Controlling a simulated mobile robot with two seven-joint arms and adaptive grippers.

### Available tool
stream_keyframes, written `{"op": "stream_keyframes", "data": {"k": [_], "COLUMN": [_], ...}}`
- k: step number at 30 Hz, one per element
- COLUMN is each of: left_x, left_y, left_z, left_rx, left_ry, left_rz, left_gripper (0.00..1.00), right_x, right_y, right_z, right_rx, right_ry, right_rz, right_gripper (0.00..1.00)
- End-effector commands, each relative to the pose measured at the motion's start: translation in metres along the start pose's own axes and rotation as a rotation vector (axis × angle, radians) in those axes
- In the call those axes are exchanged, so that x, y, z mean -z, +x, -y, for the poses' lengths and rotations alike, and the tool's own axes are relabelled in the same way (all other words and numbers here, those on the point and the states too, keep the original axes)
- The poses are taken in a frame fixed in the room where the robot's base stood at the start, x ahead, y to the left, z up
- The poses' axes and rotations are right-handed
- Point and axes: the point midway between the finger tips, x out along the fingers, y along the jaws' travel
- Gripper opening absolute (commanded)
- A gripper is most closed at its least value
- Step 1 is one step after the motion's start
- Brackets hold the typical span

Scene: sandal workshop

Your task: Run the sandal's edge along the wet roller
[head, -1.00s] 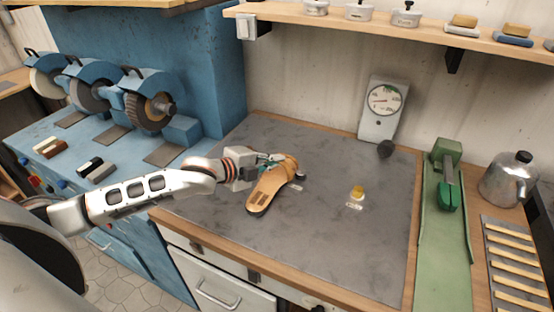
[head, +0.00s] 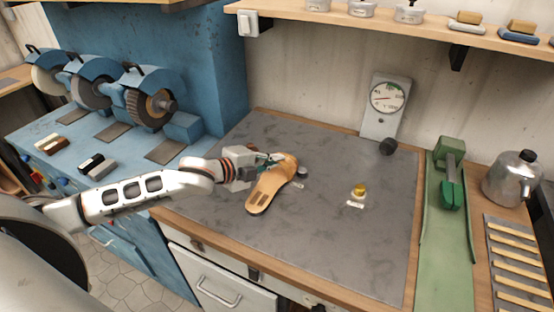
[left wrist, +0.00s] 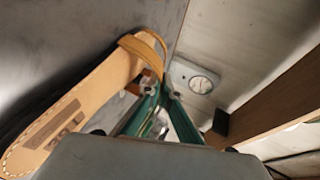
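The tan sandal (head: 268,188) is at the middle left of the grey bench mat, its toe end toward the front and its strap toward the back. My left gripper (head: 274,160) reaches it from the left, at the strap. In the left wrist view the green fingers (left wrist: 161,88) close in at the edge of the sandal's strap (left wrist: 142,50), and the sandal (left wrist: 75,108) lies left of them. A small dark round piece (head: 302,171) with a pale label sits just right of the sandal; I cannot tell whether it is the wet roller. My right gripper is out of view.
A dial gauge (head: 388,98) stands at the back. A green press (head: 450,180), a kettle (head: 514,178) and a slatted rack (head: 515,255) are right. Blue grinding machines (head: 150,100) stand left.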

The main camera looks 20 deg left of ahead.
Motion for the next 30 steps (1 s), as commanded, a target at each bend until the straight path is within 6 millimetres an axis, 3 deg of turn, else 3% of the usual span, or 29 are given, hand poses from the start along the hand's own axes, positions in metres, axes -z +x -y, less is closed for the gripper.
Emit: {"op": "stream_keyframes", "data": {"k": [3,30], "left_x": [0.008,0.009], "left_y": [-0.004,-0.014], "left_z": [-0.006,-0.007], "left_rx": [-0.008,-0.002], "left_ry": [-0.007,0.001], "left_rz": [-0.014,-0.031], "left_gripper": [0.00,0.00], "right_x": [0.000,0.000], "right_y": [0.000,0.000], "right_z": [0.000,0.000], "right_rx": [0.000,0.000], "right_ry": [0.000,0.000], "right_rz": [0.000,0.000], "right_gripper": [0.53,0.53]}}
